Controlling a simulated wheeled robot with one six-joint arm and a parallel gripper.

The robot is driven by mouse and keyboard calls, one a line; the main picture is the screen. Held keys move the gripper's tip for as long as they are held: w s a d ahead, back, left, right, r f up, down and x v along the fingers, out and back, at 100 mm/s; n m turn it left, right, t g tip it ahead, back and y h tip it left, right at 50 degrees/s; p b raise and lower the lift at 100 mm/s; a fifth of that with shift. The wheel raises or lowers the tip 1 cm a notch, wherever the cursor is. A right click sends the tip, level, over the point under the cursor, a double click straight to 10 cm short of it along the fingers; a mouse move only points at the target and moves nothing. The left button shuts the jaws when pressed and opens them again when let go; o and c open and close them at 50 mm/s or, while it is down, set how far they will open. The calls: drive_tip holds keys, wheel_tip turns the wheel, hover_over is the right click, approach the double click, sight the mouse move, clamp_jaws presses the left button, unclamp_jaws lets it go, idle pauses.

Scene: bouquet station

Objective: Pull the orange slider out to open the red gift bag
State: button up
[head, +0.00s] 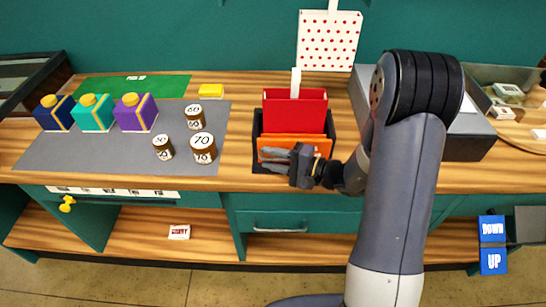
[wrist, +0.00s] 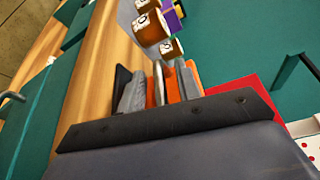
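The red gift bag (head: 295,108) stands upright in a black holder (head: 257,128) on the wooden counter. The orange slider (head: 322,146) is a flat panel across the bag's front. My gripper (head: 275,160) is at the slider's front, its fingers pointing left and lying along the lower part of the panel. In the wrist view, my gripper (wrist: 160,88) shows two grey fingers set apart, with orange slider parts (wrist: 172,90) and a narrow grey bar between them. No firm hold is visible. The bag's red side (wrist: 245,90) shows behind my gripper there.
Brown jars (head: 203,148) and navy, teal and purple boxes (head: 135,112) stand on the grey mat (head: 60,152) at left. A grey case (head: 470,135) stands right of the bag, near my arm. A dotted white bag (head: 328,42) is behind.

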drive_tip(key=shift+c, duration=0.4)
clamp_jaws()
drive_tip(key=shift+f, duration=0.1)
drive_tip(key=shift+s+f+b, duration=0.15)
drive_tip(key=shift+s+b, duration=0.4)
drive_tip(key=shift+b, duration=0.25)
drive_tip(key=shift+s+b, duration=0.5)
drive_tip(key=shift+s, duration=0.3)
drive_tip(key=shift+o, duration=0.4)
unclamp_jaws()
drive_tip(key=shift+r, duration=0.2)
